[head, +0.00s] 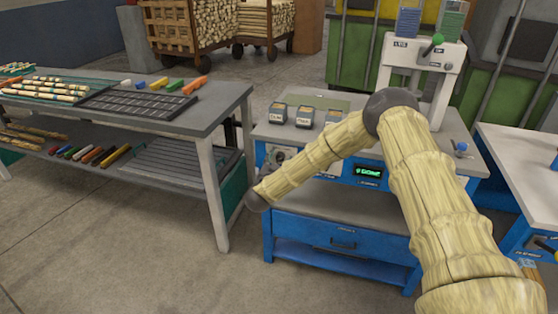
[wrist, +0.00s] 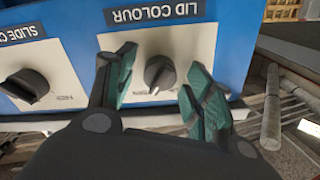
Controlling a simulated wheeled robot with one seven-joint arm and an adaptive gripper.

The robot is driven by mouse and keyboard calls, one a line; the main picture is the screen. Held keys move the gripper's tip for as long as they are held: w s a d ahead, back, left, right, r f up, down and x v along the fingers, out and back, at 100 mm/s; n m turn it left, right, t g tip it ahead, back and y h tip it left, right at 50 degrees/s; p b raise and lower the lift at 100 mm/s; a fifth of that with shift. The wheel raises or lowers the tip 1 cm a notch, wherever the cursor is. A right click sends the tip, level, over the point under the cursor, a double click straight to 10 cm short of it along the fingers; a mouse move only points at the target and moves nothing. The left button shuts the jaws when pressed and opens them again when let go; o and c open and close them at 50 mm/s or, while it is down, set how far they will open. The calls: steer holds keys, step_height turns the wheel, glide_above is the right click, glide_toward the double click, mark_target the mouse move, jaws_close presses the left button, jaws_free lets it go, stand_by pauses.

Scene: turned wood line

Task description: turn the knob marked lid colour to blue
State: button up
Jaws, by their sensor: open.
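The lid colour knob (wrist: 160,74) is a dark round knob with a light pointer mark, on a white plate under the sign LID COLOUR (wrist: 155,12) in the wrist view. The sign appears upside down there. Small marks near the knob are too small to read. My gripper (wrist: 162,62) is open, with one green-padded finger on each side of the knob. Gaps show between the pads and the knob, and I see no contact.
A second black knob (wrist: 26,84) under a partly cut-off SLIDE sign sits left in the wrist view. The blue station (head: 310,226) has a lit green display (head: 368,171). A grey workbench (head: 205,112) stands at left, with open floor in front.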

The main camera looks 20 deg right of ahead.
steer(key=c, duration=1)
